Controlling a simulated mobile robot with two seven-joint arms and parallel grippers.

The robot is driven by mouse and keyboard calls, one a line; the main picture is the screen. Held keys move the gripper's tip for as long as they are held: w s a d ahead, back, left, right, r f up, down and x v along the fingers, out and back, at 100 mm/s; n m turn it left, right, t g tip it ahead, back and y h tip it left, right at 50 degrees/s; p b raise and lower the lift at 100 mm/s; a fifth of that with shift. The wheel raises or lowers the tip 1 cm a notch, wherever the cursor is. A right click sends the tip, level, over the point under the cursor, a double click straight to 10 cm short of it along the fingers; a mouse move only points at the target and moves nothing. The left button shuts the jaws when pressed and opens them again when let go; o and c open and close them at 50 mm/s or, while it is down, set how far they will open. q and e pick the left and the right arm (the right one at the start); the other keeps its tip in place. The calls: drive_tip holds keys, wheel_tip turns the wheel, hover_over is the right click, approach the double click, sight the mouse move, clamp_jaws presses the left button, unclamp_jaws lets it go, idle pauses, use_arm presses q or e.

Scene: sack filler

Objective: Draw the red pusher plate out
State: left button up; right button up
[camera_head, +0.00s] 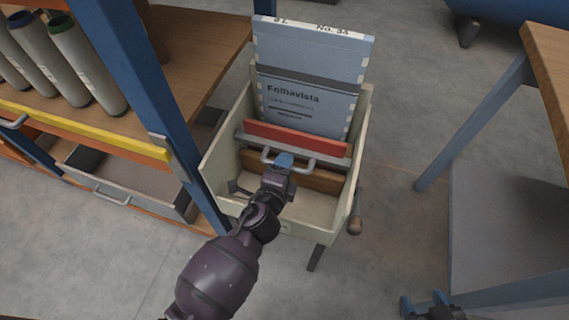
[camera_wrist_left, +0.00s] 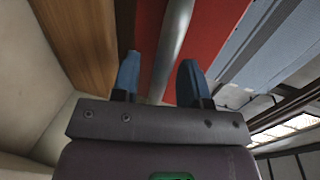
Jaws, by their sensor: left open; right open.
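The red pusher plate (camera_head: 297,138) stands across the inside of the cream filler box (camera_head: 222,150), in front of a blue-grey Folhavista sack (camera_head: 307,92). A grey bar handle (camera_head: 312,167) is on its near side. My left gripper (camera_head: 284,160) is at the handle. In the left wrist view its two blue fingertips (camera_wrist_left: 159,78) are open, one on each side of the grey handle (camera_wrist_left: 172,50), with the red plate (camera_wrist_left: 207,45) behind. My right gripper (camera_head: 424,302) is low at the right, partly cut off by the frame edge, open and away from the box.
A brown wooden board (camera_head: 290,173) lies in the box near the plate. A knob (camera_head: 355,226) sticks out at the box's right. A blue-posted shelf (camera_head: 150,100) with grey cylinders stands close on the left. A bench (camera_head: 548,60) is at the right, with clear floor between.

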use_arm(q)
drive_tip(key=shift+w, duration=0.2)
drive_tip(key=shift+c, duration=0.3)
use_arm(e)
drive_tip(key=shift+s+f, duration=0.1)
drive_tip(key=shift+s, duration=0.05)
use_arm(q)
clamp_jaws()
use_arm(e)
drive_tip(key=shift+s, duration=0.1)
